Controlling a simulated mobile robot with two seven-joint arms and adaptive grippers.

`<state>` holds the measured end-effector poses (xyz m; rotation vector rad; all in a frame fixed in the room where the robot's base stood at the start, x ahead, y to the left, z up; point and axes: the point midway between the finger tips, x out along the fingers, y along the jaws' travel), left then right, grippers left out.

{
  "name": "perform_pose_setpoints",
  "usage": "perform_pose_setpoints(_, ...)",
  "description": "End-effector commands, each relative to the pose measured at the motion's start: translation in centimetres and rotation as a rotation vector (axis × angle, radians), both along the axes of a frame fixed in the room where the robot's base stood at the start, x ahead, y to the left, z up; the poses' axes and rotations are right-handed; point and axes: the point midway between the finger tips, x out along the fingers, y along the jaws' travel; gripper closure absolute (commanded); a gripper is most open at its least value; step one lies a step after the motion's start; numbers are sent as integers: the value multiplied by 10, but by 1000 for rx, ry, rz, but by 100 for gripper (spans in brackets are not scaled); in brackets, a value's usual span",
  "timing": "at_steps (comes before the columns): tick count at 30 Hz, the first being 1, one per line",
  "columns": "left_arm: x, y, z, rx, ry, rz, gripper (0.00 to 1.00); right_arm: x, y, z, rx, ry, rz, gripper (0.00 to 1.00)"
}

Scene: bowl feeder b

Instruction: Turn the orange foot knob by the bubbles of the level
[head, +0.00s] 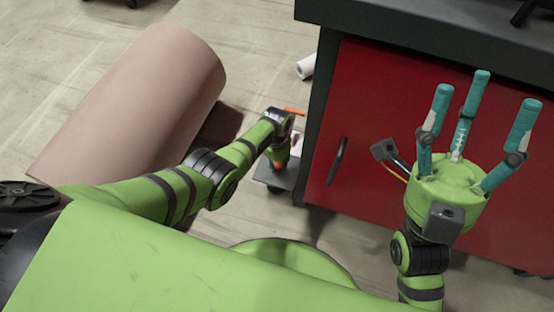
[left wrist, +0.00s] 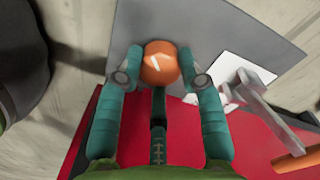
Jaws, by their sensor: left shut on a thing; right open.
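The orange foot knob (left wrist: 160,63), round with a white mark on top, sits over a grey plate (left wrist: 215,28) in the left wrist view. My left gripper (left wrist: 160,78) is shut on it, with teal fingers on both sides. In the head view the knob (head: 280,165) is a small orange patch at the end of my left arm, low beside the red cabinet. My left gripper there (head: 281,150) hides most of it. My right gripper (head: 483,100) is open and empty, fingers up, in front of the cabinet. I cannot make out the level's bubbles.
A red cabinet (head: 400,110) with a dark top and handle stands at the right. A large pinkish cylinder (head: 140,105) lies at the left. A white sheet (left wrist: 228,68), a grey metal part (left wrist: 255,98) and an orange piece (left wrist: 297,163) are near the knob.

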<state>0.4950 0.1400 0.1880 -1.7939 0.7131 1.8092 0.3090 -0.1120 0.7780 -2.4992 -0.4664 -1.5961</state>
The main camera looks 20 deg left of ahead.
Motion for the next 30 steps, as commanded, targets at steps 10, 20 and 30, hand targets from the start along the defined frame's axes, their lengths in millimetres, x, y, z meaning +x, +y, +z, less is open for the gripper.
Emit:
perform_pose_setpoints(10,-1,1,-2,3,2,-113,95,1,2,0,-7,11,1,38)
perform_pose_setpoints(20,-1,1,-2,2,2,-128,95,2,2,0,-9,16,0,38)
perform_pose_setpoints(30,-1,1,-1,1,1,-126,38,1,2,1,-9,14,1,38)
